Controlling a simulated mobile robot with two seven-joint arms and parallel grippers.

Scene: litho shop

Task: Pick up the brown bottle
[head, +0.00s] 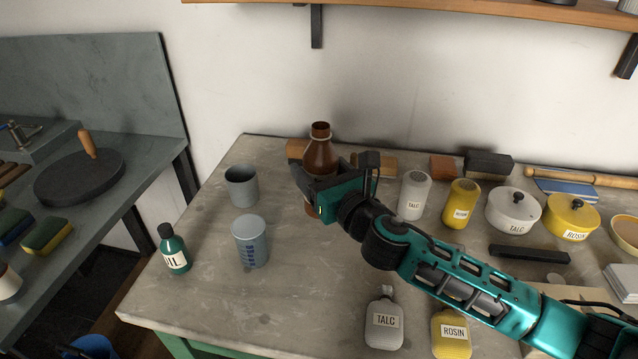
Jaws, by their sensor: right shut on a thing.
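The brown bottle (321,152) stands upright, as far as I can see, at the back of the grey worktop (210,295). Its neck and shoulder show above my right gripper (308,184). The right gripper is shut on the bottle's body, and the gripper hides most of the bottle's lower part. I cannot tell whether the base touches the worktop. My left gripper is not in view.
A grey cup (241,187), a marked grey beaker (250,242) and a green oil bottle (174,250) stand to the left. Talc and rosin shakers (414,195) and lidded pots (513,211) stand to the right. A wooden shelf (430,8) hangs above.

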